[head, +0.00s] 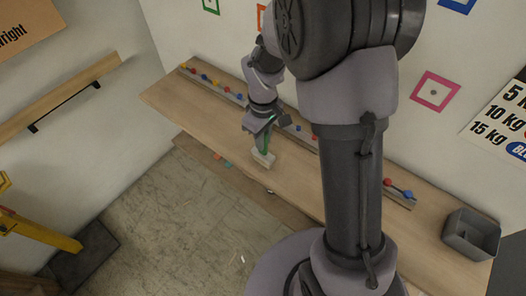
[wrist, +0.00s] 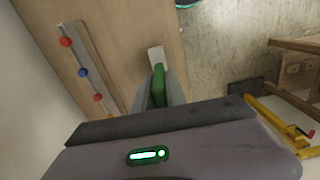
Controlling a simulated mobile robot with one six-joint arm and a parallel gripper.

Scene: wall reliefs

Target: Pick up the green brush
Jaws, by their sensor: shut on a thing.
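The green brush (head: 265,138) is in my gripper (head: 262,128) over the wooden bench (head: 225,120) against the wall. The gripper points down and is shut on its green part. A pale block-shaped end (head: 263,158) shows below the green part, at or just above the bench top; I cannot tell if it touches. In the wrist view the green part (wrist: 159,86) sits between the fingers (wrist: 160,97), with the pale end (wrist: 156,56) beyond it.
A rail with red, blue and yellow knobs (head: 212,82) runs along the back of the bench. A grey open bin (head: 471,235) stands at its right end. A yellow frame (head: 40,232) stands on the left.

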